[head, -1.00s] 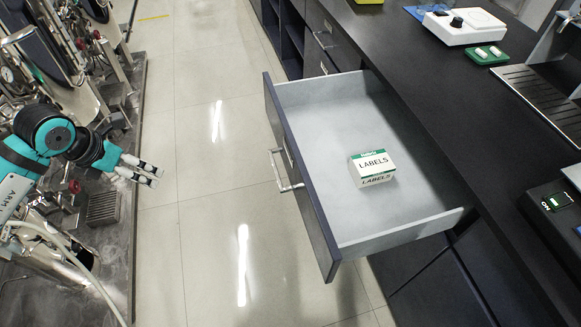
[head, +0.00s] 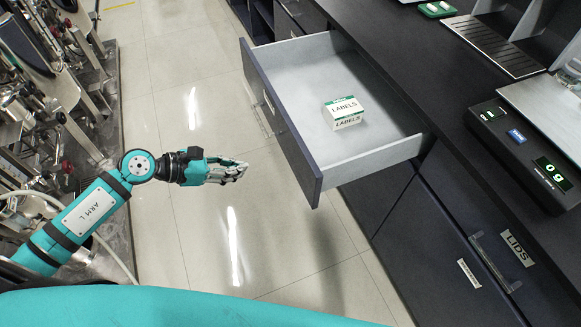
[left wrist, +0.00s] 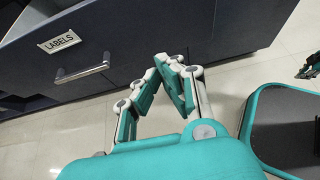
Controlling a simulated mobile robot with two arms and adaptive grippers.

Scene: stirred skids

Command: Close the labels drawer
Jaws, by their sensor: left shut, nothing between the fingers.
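The labels drawer (head: 385,125) is pulled far out of the dark cabinet, and a white and green LABELS box (head: 344,112) lies inside it. Its dark front shows in the left wrist view (left wrist: 150,32), with a LABELS tag (left wrist: 59,42) and a metal bar handle (left wrist: 82,70). The handle also shows in the head view (head: 262,118). My left gripper (head: 243,168) is shut and empty, in front of the drawer and apart from it. It also shows in the left wrist view (left wrist: 172,62), right of the handle. What seems part of my right gripper (left wrist: 312,65) is cut off by the picture edge.
A black countertop (head: 420,65) runs above the drawers and bears a scale (head: 525,150) and a drip tray (head: 495,45). A closed LIDS drawer (head: 490,240) is lower right. Metal machines (head: 50,100) stand at left. The tiled floor between is clear.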

